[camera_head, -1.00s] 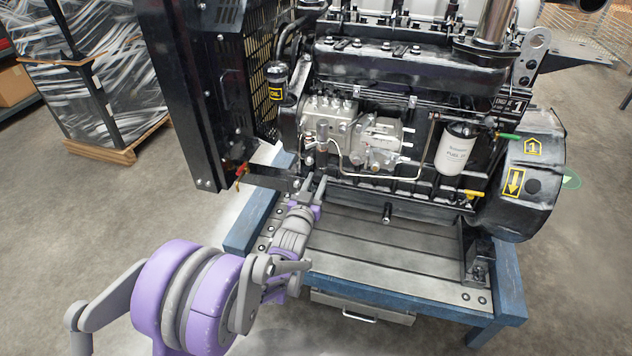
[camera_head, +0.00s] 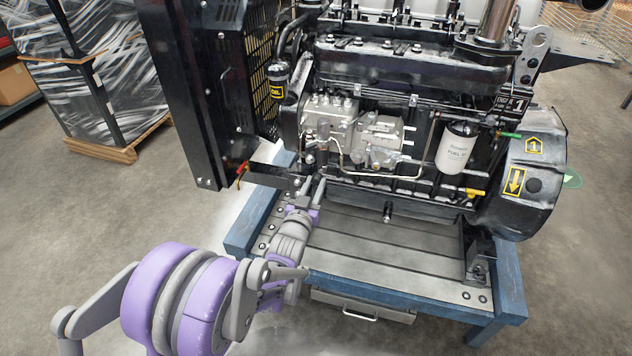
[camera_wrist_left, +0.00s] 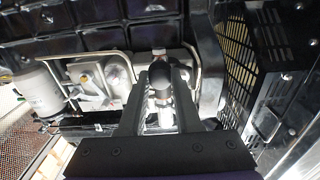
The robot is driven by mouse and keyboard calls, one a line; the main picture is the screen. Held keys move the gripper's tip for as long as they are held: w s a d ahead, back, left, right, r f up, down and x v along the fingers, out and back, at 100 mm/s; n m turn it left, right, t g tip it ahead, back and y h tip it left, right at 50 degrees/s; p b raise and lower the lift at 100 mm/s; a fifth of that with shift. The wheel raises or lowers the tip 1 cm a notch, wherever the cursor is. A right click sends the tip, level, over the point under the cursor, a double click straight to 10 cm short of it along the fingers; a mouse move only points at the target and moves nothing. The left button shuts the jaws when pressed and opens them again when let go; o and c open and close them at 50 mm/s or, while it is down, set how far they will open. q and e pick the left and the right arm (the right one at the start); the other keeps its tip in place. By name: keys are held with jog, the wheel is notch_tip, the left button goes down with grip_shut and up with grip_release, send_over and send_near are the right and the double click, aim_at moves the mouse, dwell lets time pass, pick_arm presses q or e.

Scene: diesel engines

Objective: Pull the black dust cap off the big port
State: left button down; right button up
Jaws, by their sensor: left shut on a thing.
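The diesel engine (camera_head: 410,70) stands on a blue-framed bench. My left gripper (camera_head: 313,190) is at its lower left side, below the silvery fuel pump (camera_head: 330,125). In the left wrist view the gripper (camera_wrist_left: 160,78) is shut on a dark rounded piece, which looks like the black dust cap (camera_wrist_left: 160,74). Metal fittings show just above and below it. In the head view the cap is too small and covered to make out. I cannot tell whether the cap still touches the port. My right gripper is not in view.
A black radiator frame (camera_head: 187,90) stands close to the left of my gripper. A white fuel filter (camera_head: 456,148) and a dark stub (camera_head: 387,212) stick out of the engine. The slatted bench top (camera_head: 370,245) is bare in front.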

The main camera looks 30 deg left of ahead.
aim_at(316, 182)
pick_arm(q)
jog(key=shift+v, duration=2)
